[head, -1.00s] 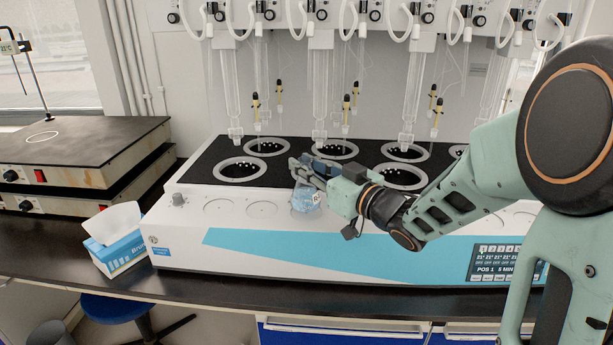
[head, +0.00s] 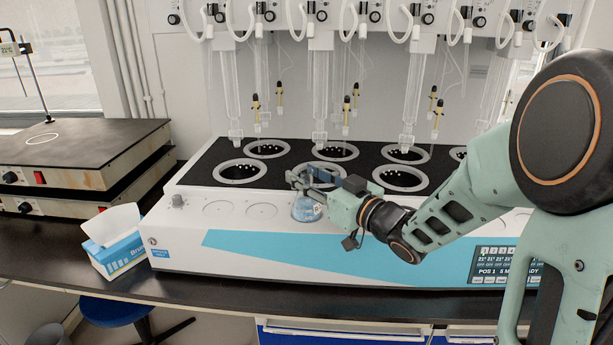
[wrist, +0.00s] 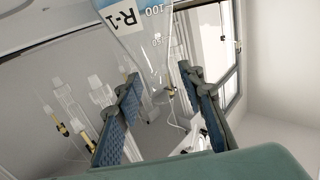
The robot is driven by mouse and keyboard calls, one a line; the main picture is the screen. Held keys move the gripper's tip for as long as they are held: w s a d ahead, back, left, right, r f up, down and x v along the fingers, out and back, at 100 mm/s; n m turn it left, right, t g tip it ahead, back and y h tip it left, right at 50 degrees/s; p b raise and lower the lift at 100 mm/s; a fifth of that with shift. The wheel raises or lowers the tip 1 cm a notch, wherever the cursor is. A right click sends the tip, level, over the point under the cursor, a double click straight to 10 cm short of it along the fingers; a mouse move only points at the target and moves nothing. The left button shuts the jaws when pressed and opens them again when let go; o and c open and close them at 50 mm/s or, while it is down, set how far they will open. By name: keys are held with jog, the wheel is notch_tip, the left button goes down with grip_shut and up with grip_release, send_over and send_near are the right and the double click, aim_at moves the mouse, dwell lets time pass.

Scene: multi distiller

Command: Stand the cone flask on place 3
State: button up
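The cone flask (head: 307,208), clear with blue liquid low in it, stands upright on the front ledge of the distiller (head: 190,232). It covers the third marked circle from the left, place 3. In the wrist view the flask (wrist: 145,45) shows its "R-1" label and scale between my fingers. My gripper (head: 308,178) is at the flask's neck, coming from the right. In the wrist view my gripper (wrist: 160,88) has its blue-padded fingers spread on either side of the neck, with gaps showing. The circle under the flask is hidden.
Two empty circles, (head: 217,209) and (head: 262,211), lie left of the flask. Ringed heating wells (head: 240,171) sit behind the ledge, with glass tubes (head: 320,100) hanging above. A tissue box (head: 115,245) stands at the distiller's left end.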

jog(key=shift+r, duration=0.2)
jog(key=p+v, duration=0.1)
jog(key=v, duration=1.1)
